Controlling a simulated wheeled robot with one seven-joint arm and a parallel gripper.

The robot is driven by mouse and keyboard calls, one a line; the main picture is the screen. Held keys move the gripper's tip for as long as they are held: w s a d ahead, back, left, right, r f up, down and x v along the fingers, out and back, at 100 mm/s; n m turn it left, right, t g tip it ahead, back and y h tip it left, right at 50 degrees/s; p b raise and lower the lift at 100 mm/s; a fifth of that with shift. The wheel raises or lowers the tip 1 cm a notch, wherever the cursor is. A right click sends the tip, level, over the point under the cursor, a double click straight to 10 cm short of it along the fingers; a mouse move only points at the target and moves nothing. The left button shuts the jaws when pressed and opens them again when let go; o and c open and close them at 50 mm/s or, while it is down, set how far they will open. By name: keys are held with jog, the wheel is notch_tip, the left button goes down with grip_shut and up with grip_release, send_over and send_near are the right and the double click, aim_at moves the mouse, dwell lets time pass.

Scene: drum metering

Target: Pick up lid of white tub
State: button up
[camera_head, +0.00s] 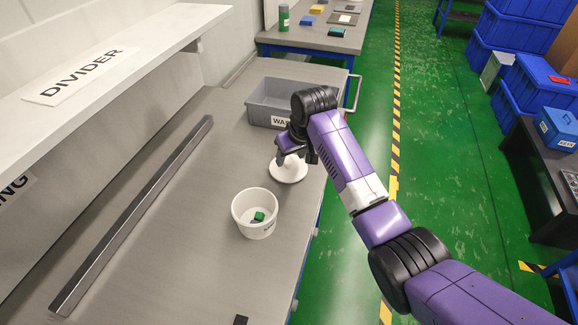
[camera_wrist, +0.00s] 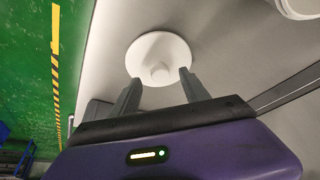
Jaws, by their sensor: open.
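The white lid (camera_head: 288,170) is a round disc with a knob, lying on the grey bench behind the white tub. In the wrist view the lid (camera_wrist: 158,52) shows whole, its knob between and just beyond my fingertips. My gripper (camera_wrist: 158,80) is open, with one finger on either side of the line to the knob. In the head view my gripper (camera_head: 291,155) is over the lid, and partly hides it. I cannot tell whether the fingers touch the knob. The white tub (camera_head: 254,226) stands uncovered, with a small green and dark item inside.
A grey bin (camera_head: 262,101) with a partly hidden label stands just behind the lid. A long dark metal bar (camera_head: 135,220) lies on the left of the bench. A shelf marked DIVIDER (camera_head: 120,75) overhangs the left side. Bare bench lies between tub and bar.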

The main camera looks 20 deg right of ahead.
jog(key=shift+x, duration=1.3)
jog(key=shift+c, duration=0.4)
grip_shut()
